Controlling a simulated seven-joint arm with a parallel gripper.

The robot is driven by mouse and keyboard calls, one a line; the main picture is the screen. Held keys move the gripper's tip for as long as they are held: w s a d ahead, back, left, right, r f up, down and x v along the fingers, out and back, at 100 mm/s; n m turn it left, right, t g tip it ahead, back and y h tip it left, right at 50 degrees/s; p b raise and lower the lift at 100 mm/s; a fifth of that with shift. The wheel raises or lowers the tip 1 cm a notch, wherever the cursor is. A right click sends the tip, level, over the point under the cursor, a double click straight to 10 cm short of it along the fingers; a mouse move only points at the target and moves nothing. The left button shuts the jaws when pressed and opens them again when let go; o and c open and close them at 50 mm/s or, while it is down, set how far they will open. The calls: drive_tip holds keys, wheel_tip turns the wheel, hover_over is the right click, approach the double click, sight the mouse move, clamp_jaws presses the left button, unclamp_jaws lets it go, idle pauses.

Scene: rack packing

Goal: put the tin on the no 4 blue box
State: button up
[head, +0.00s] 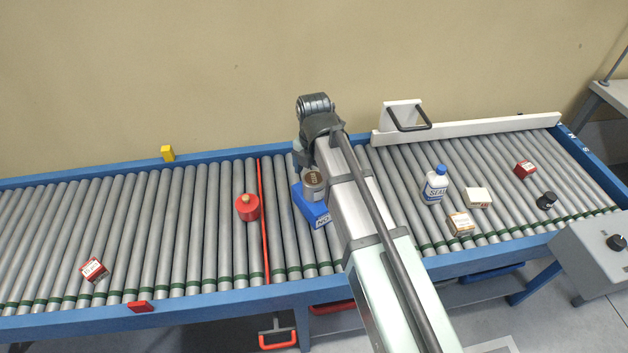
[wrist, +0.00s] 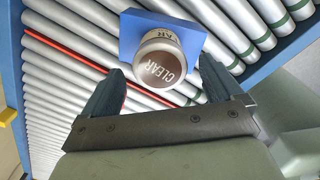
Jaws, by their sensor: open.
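The tin (head: 313,184) has a brown lid and a pale side. My gripper (wrist: 160,82) is open, with one finger on each side of the tin and a gap at both. In the head view my arm hides the fingertips and part of the box.
A red container (head: 248,207) stands left of the red line (head: 263,215). A red-and-white box (head: 93,269) lies far left. Right of my arm are a white bottle (head: 435,187), several small boxes and a black knob-like item (head: 547,200). The left rollers are largely clear.

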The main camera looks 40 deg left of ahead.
sight(314, 178)
wheel_tip(314, 178, up, 7)
drive_tip(key=shift+r, duration=0.2)
idle(0.3)
